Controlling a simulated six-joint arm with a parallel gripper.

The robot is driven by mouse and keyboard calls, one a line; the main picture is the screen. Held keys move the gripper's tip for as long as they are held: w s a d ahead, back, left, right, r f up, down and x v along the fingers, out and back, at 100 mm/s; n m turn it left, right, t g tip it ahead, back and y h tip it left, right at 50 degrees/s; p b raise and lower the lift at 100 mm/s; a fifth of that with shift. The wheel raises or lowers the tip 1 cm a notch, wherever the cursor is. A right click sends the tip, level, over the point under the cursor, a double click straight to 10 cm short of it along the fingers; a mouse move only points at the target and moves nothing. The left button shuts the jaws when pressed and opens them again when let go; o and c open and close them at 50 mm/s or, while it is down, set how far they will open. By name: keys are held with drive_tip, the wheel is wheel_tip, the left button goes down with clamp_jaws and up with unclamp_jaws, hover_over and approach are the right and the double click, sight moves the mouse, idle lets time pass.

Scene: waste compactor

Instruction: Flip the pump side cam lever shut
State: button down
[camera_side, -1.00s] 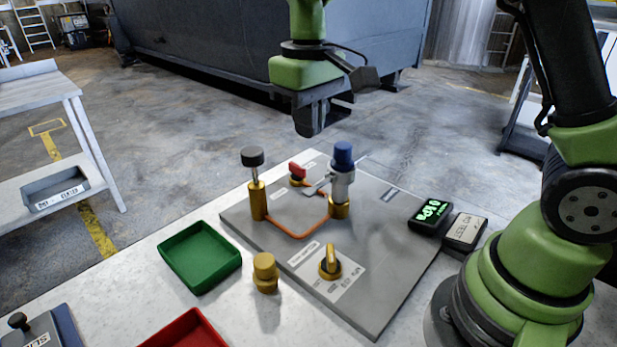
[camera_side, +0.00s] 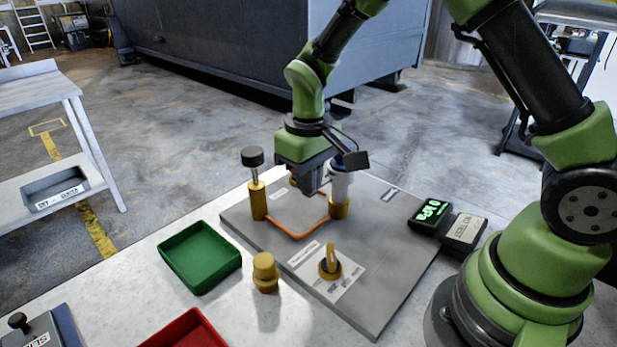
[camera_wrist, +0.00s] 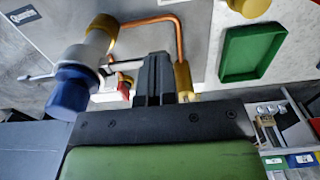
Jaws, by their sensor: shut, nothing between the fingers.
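The silver coupling (camera_side: 341,184) with a blue cap stands upright on a brass fitting on the grey panel, partly hidden behind my gripper. In the wrist view, the coupling (camera_wrist: 98,42) is at upper left, with its blue cap (camera_wrist: 72,90) toward the camera. A thin lever arm (camera_wrist: 36,77) sticks out to its left, and another (camera_wrist: 124,64) reaches right toward my fingers. Which is the pump side lever, I cannot tell. My gripper (camera_side: 309,190) is shut and empty, low over the panel just left of the coupling. Its fingers (camera_wrist: 154,62) point down; contact with the lever is not clear.
A brass post (camera_side: 257,200) with a black knob stands left, joined by a copper pipe (camera_side: 297,236). A red handle (camera_wrist: 123,88) is close to my fingers. A yellow knob (camera_side: 330,262), brass cap (camera_side: 265,272), green tray (camera_side: 200,258) and display box (camera_side: 431,213) surround the area.

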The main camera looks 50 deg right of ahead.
drive_tip(key=shift+a+f+h, duration=0.1)
drive_tip(key=shift+f+h, duration=0.1)
drive_tip(key=shift+h, duration=0.2)
drive_tip(key=shift+a+f+h, duration=0.25)
drive_tip(key=shift+f+h, duration=0.4)
drive_tip(key=shift+h, duration=0.45)
drive_tip(key=h, duration=0.1)
drive_tip(key=f+h, duration=0.1)
drive_tip(key=shift+f+h, duration=0.25)
drive_tip(key=shift+h, duration=0.15)
drive_tip(key=h, duration=0.1)
drive_tip(key=f+h, duration=0.1)
drive_tip(key=shift+d+f+h, duration=0.1)
drive_tip(key=shift+f+h, duration=0.2)
drive_tip(key=h, duration=0.1)
drive_tip(key=f+h, duration=0.1)
drive_tip(key=shift+d+f+h, duration=0.2)
drive_tip(key=shift+d+h, duration=0.1)
drive_tip(key=shift+h, duration=0.1)
drive_tip(key=shift+d+f+h, duration=0.15)
drive_tip(key=shift+h, duration=0.25)
drive_tip(key=shift+d+f, duration=0.2)
drive_tip(key=shift+r, duration=0.2)
